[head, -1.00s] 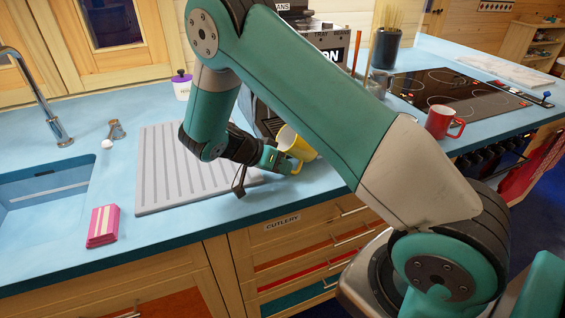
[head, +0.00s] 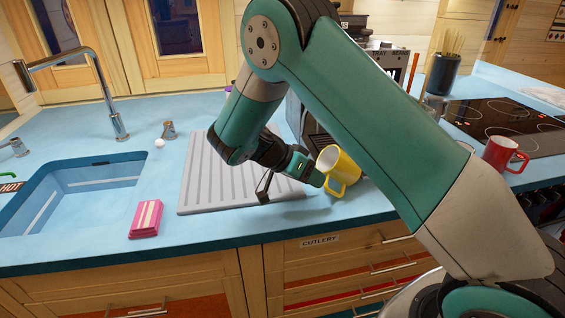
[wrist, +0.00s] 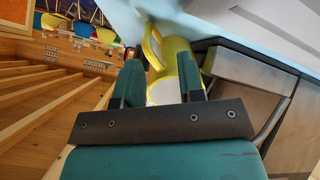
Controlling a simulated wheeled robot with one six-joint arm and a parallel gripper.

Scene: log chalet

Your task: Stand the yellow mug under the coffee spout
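The yellow mug (head: 345,162) is tilted in the head view, its pale inside facing up and left, close above the front of the counter. My gripper (head: 318,180) is at its handle side with the fingers closed in on it. In the wrist view the mug (wrist: 184,50) shows between and beyond the two fingers of my gripper (wrist: 161,80), with its handle at upper left. The coffee machine (head: 397,60) stands behind my arm, which covers most of it. I cannot see its spout.
A grey ribbed drainboard (head: 205,190) lies left of the mug, with the sink (head: 70,205) beyond. A pink-striped packet (head: 146,219) lies near the front edge. A red mug (head: 500,154) and hob (head: 500,125) are at right. A dark pot of sticks (head: 442,75) stands behind.

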